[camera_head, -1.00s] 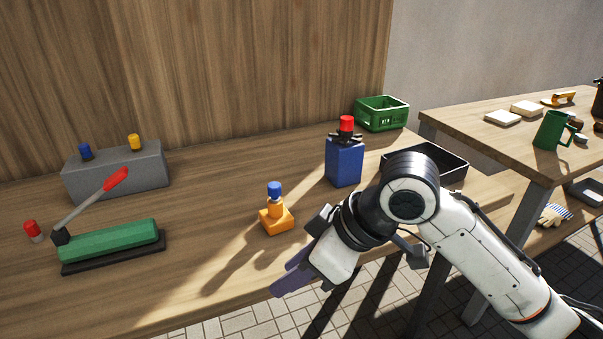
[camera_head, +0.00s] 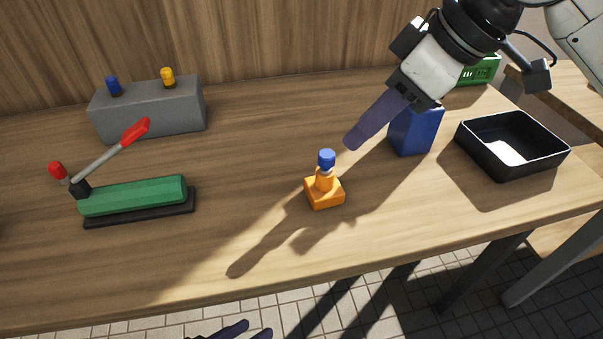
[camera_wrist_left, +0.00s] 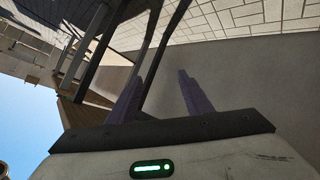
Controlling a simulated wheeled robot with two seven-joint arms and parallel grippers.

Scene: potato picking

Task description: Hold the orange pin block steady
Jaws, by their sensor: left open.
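The orange pin block (camera_head: 325,195) stands upright on the wooden table in the head view, with a blue-capped pin (camera_head: 327,160) on top. My right gripper (camera_head: 355,138) comes in from the upper right. Its purple fingers end just above and right of the pin block, apart from it in the picture. I cannot tell whether they are parted. My left gripper (camera_head: 246,332) shows only its purple fingertips at the bottom edge, below the table's front edge. It is open and empty, with both fingers apart in the left wrist view (camera_wrist_left: 158,90).
A blue block (camera_head: 415,133) stands behind my right gripper, partly hidden. A black tray (camera_head: 540,152) is on the right, a green crate (camera_head: 483,72) behind it. A green clamp-like fixture (camera_head: 135,197) with a red-handled lever and a grey block (camera_head: 150,110) with two pins stand left.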

